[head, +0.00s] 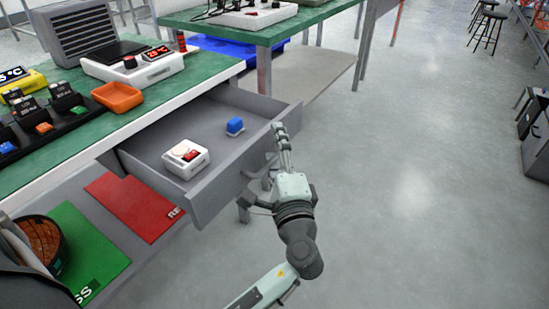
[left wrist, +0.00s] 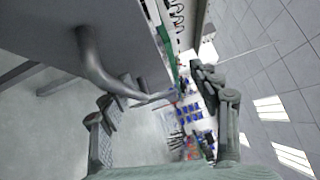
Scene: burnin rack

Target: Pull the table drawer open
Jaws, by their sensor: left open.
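The table drawer (head: 236,165) stands pulled out from under the green-topped bench, its inside showing. My right gripper is not in view.
The green bench top (head: 205,66) carries an orange tray (head: 118,97), a white device with a red display (head: 132,66) and a black rack of modules. A red mat (head: 132,204) and green mat (head: 88,258) lie below. The floor at right (head: 400,180) is clear.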

